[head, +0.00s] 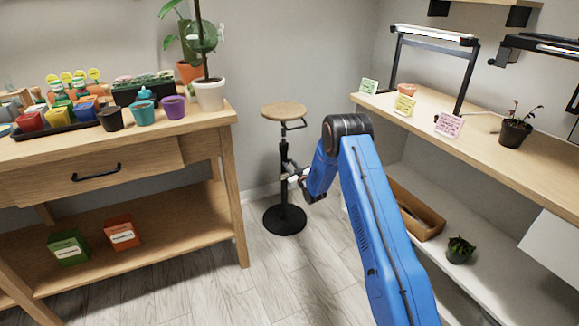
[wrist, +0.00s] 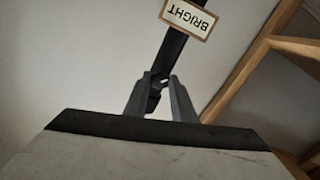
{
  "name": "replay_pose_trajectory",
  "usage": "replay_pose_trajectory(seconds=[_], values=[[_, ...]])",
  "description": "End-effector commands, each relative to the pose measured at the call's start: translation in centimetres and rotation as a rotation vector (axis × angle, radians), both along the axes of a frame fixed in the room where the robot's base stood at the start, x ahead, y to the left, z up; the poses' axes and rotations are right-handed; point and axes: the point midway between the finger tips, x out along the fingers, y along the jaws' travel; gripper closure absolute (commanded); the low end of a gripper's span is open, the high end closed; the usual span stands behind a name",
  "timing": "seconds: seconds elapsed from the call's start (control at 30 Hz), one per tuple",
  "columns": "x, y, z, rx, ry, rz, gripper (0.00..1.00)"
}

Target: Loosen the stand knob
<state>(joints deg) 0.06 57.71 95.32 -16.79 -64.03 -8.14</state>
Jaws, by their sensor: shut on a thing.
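The stand has a round wooden top (head: 284,111), a black post (head: 284,152) and a round black base (head: 285,220) on the floor. It stands upright between the wooden bench and the shelf unit. My gripper (head: 294,178) reaches in from the right at mid-post height. In the wrist view my gripper (wrist: 159,82) has its two grey fingers closed on the dark stand knob (wrist: 154,98) beside the post (wrist: 172,50). The knob is partly hidden by the fingers. A "BRIGHT" label (wrist: 188,18) is on the post and looks upside down there.
The wooden bench (head: 205,122) at left holds pots, seed packets and a potted plant (head: 208,94). The shelf unit (head: 470,122) at right holds cards, a small plant and a lamp. Open floor surrounds the base.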

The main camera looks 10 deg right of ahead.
Motion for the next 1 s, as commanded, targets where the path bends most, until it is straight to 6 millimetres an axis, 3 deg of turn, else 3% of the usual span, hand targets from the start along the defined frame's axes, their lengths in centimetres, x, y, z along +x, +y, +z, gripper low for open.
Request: replay_pose_trajectory(seconds=[1.0], values=[[-0.02,-0.07,0.05,-0.932,-0.249,0.001,0.99]])
